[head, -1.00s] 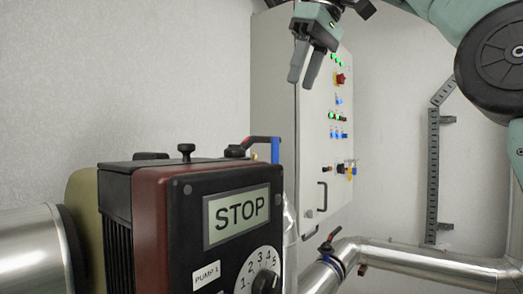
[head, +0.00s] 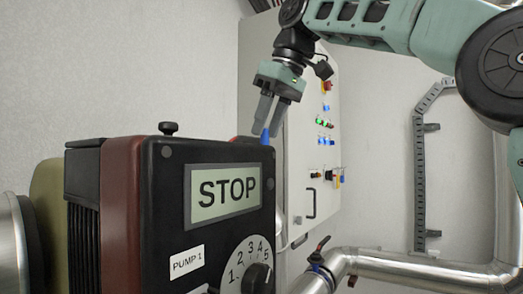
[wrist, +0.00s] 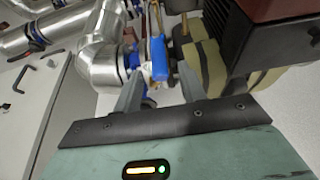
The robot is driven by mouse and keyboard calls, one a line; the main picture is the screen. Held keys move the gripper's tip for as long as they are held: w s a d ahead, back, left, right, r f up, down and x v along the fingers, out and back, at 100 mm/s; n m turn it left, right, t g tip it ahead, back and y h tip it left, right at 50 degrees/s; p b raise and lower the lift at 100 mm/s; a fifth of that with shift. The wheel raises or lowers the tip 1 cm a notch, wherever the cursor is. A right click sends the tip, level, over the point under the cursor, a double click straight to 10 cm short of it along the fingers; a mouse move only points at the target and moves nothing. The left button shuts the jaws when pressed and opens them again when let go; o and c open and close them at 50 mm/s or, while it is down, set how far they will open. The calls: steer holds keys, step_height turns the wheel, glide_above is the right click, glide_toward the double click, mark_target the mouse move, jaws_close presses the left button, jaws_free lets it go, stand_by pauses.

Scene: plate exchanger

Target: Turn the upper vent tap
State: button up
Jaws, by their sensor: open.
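The upper vent tap shows behind the pump box as a blue lever (head: 265,137); the box hides most of it. In the wrist view the blue lever (wrist: 158,56) stands between the two fingers. My gripper (head: 266,127) points down at the tap, with its fingertips level with the blue part. In the wrist view my gripper (wrist: 158,72) is open, one finger on each side of the lever. I cannot tell whether either finger touches it.
The pump box (head: 160,215) with a STOP display stands close in front of the tap. A control cabinet (head: 300,170) is behind. A second tap (head: 318,256) sits on a silver pipe (head: 400,264) lower right.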

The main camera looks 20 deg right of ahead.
mark_target(262, 141)
steer(key=shift+x, duration=2.05)
jaws_close()
steer(key=shift+s+a+f+n+t+h+b, duration=0.25)
steer(key=shift+s+a+t+h+b, duration=0.2)
steer(key=shift+t+h, duration=0.4)
steer(key=shift+s+a+f+n+t+h+b, duration=0.15)
steer(key=shift+s+a+n+t+h+b, duration=0.15)
steer(key=shift+a+t+h+b, duration=0.5)
steer(key=shift+s+a+f+n+t+h+b, duration=0.25)
steer(key=shift+s+t+h, duration=0.2)
steer(key=shift+h, duration=0.7)
